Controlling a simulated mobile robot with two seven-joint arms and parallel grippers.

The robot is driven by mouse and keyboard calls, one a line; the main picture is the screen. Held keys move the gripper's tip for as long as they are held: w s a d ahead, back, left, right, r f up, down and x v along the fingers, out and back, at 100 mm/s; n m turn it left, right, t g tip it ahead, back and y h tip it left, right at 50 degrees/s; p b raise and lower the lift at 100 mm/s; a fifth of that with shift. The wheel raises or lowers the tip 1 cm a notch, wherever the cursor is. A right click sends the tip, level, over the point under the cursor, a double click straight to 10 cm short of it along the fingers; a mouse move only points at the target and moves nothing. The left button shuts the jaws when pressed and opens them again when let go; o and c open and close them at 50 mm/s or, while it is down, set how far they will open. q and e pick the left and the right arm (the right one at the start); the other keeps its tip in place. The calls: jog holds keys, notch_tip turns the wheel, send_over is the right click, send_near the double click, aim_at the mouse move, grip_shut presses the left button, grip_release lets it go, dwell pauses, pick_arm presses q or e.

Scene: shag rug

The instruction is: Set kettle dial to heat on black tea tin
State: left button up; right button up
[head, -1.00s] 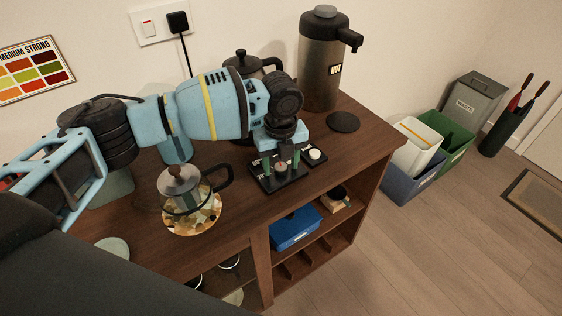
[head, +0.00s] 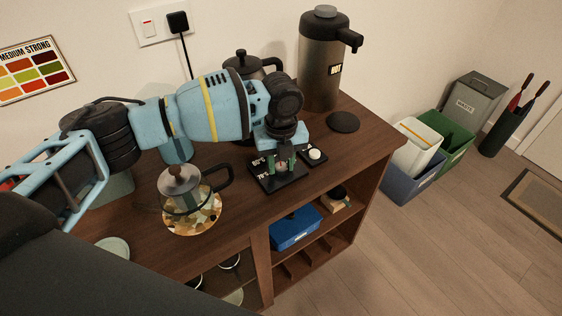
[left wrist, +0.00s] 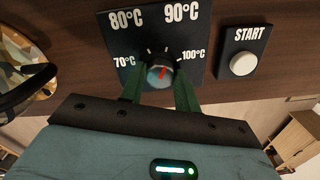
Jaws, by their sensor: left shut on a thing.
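The dial panel (head: 286,182) is a black plate on the wooden cabinet top, marked 70, 80, 90 and 100°C in the left wrist view. Its small round dial (left wrist: 158,77) has a red pointer aimed up and slightly right, between the 90 and 100 marks and nearer 90. My left gripper (head: 281,165) points down, its green fingers shut on the dial's sides. A white START button (left wrist: 243,64) sits on a separate plate to the right. A dark kettle (head: 243,64) stands behind my arm, partly hidden. I see no black tea tin. My right gripper is not in view.
A glass teapot (head: 185,203) stands on a patterned mat, left of the panel. A tall steel dispenser (head: 320,70) and a black round coaster (head: 343,122) are behind it. A wall chart (head: 34,70) reads MEDIUM STRONG. A blue box (head: 296,228) is on the shelf below.

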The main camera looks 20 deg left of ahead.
aim_at(281, 166)
pick_arm(q)
jog(key=m, duration=0.4)
jog(key=shift+m, duration=2)
jog(key=o, duration=1)
jog(key=shift+c, duration=0.2)
jog(key=shift+r, duration=0.15)
notch_tip(281, 166, up, 8)
jog(key=shift+f, duration=0.2)
